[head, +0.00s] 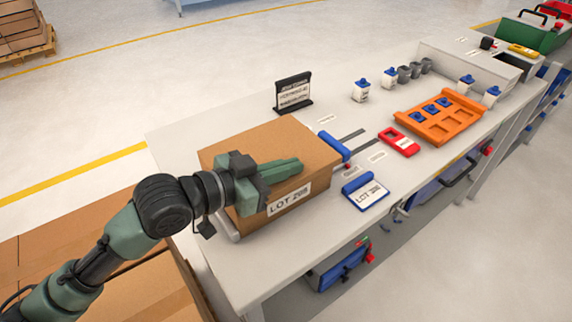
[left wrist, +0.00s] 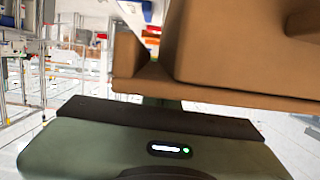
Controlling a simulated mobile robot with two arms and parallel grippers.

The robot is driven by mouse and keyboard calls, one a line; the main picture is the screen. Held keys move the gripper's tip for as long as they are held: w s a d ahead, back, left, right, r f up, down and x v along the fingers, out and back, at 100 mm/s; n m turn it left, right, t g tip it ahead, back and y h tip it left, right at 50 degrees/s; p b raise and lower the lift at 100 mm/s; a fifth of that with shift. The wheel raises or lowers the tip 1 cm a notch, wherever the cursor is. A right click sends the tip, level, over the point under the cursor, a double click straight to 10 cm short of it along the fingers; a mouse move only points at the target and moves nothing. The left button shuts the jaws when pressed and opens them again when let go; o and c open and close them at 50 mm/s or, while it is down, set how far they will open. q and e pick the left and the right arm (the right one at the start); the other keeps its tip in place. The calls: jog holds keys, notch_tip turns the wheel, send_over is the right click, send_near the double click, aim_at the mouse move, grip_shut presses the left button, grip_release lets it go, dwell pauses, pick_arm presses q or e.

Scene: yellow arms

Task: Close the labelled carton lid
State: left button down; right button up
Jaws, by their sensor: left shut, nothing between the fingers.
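The brown carton (head: 320,186) stands at the near left end of the bench, with a white "LOT" label (head: 288,198) on its front. Its top (head: 265,136) looks covered by a flat brown panel; whether the lid is fully seated cannot be told. My left gripper (head: 297,166) is shut and empty, lying low over the top near the labelled front edge. Contact with the panel is unclear. In the left wrist view brown cardboard (left wrist: 225,92) fills the upper right, close beyond my gripper's green body. My right gripper is not in view.
A black sign (head: 293,92) stands behind the carton. A blue-edged label card (head: 365,192), a red holder (head: 398,142) and an orange tray (head: 438,118) lie to the right. White bottles (head: 361,91) stand farther back. More cartons (head: 130,285) sit at lower left.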

pick_arm(q)
jog(key=shift+f, duration=0.15)
notch_tip(320, 180, up, 5)
jog(key=p, duration=0.5)
jog(key=shift+w, duration=0.1)
jog(key=shift+s+a+f+b, duration=0.3)
jog(key=shift+s+a+b, duration=0.2)
jog(key=shift+s+a, duration=0.3)
jog(key=b+v, duration=0.1)
jog(key=v, duration=0.5)
jog(key=shift+w+a, duration=0.15)
jog(key=shift+s+a+r, duration=0.45)
jog(key=shift+s+a, duration=0.15)
jog(key=shift+s, duration=0.05)
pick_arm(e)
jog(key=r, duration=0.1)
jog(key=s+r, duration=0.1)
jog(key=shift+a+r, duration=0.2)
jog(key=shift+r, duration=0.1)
